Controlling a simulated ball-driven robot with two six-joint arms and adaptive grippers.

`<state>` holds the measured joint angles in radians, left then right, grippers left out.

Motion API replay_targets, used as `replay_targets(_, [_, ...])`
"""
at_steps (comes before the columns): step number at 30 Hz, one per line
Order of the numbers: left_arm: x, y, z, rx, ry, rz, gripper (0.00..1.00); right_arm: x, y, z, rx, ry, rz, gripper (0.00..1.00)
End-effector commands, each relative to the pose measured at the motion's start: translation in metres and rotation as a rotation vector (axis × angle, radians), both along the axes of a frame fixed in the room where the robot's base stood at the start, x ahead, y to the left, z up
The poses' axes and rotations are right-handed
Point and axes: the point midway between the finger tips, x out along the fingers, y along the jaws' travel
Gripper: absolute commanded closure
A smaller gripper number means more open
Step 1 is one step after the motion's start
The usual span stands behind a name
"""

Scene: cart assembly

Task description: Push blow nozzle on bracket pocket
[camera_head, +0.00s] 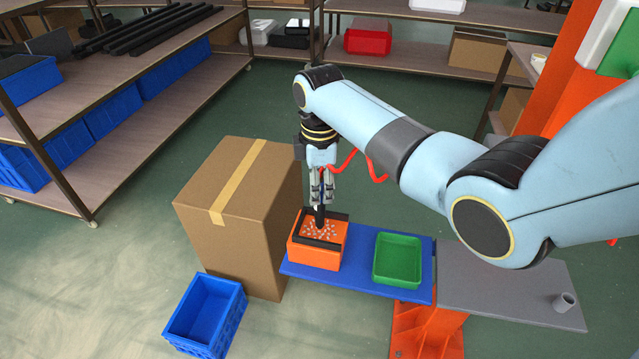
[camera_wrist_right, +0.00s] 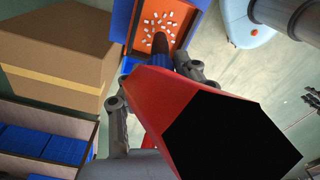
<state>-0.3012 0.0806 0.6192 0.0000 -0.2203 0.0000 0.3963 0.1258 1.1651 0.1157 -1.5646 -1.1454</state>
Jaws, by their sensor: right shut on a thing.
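The blow nozzle (camera_wrist_right: 165,92) has a red body with a black end face and a dark, narrow tip in the right wrist view. My right gripper (camera_head: 320,192) is shut on it, with a finger on either side of the red body. In the head view the dark tip points down over the orange box (camera_head: 312,256), which has a dark rim and small white bits on its top. I cannot tell whether the tip touches the bits. A short grey open tube (camera_head: 564,302), possibly the bracket pocket, stands on the grey plate (camera_head: 500,285), apart from the nozzle. My left gripper is out of view.
A green tray (camera_head: 398,259) sits on the blue board (camera_head: 360,283), right of the orange box. A large cardboard box (camera_head: 245,215) stands close on the left. A blue crate (camera_head: 205,315) is on the floor. Shelves line the back and left.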

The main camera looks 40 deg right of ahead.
Motion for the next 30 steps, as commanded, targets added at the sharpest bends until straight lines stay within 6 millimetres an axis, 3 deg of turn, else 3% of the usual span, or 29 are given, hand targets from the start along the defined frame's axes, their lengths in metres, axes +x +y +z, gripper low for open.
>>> replay_targets(30, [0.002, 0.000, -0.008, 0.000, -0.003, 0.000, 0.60, 0.000, 0.000, -0.013, 0.000, -0.001, 0.000, 1.00])
